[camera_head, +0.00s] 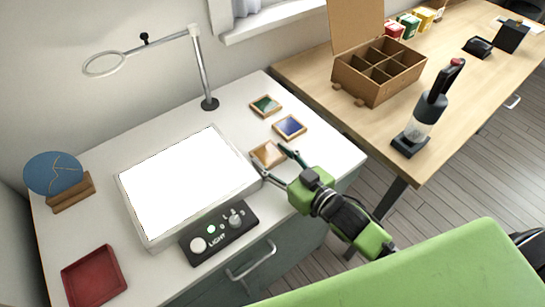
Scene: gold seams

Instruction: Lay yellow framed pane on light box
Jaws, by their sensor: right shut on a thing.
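The yellow framed pane (266,153), a small wooden frame with amber glass, is at the right part of the white desk. My right gripper (269,157) reaches it from the lower right, with one finger at each side, and is shut on it. I cannot tell whether the pane is lifted off the desk. The light box (185,180) is to the left, its white panel lit and bare. My left gripper is not in view.
A green framed pane (265,105) and a blue framed pane (289,127) lie behind the yellow one. A ring-lens stand (208,103) stands behind the light box. A control box (220,233) with knobs is in front. A red tray (94,276) and blue disc (53,174) are left.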

